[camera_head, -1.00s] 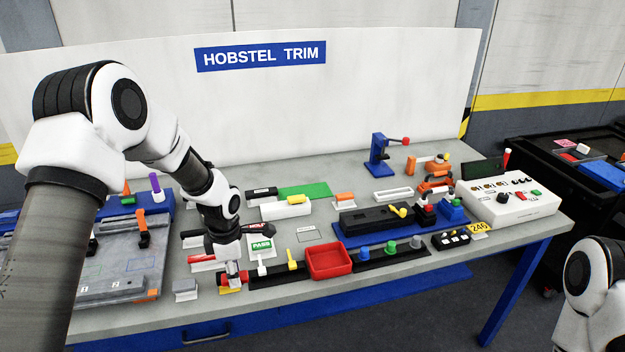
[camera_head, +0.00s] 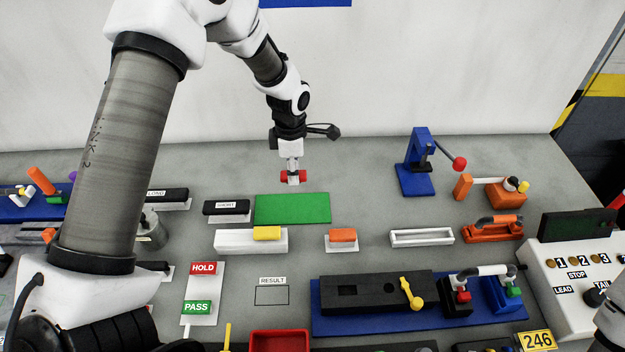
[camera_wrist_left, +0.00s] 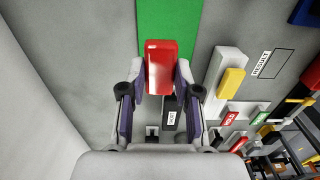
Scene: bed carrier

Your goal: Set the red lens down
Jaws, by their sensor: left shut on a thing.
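My left gripper (camera_head: 293,172) is shut on the red lens (camera_wrist_left: 160,66), a small glossy red block. In the head view it hangs near the far edge of the green mat (camera_head: 292,209), and red shows on both sides of the fingers. In the left wrist view the lens sits between the fingertips, overlapping the near end of the green mat (camera_wrist_left: 168,22). It looks raised off the surface, but the exact gap is unclear. My right gripper is out of view; only part of my right arm shows at the lower right edge.
A black SHORT block (camera_head: 227,207) stands left of the mat. A white block with a yellow piece (camera_head: 267,233) and an orange piece (camera_head: 342,236) stand in front. A blue press (camera_head: 417,165) stands to the right. Bare grey table lies between mat and press.

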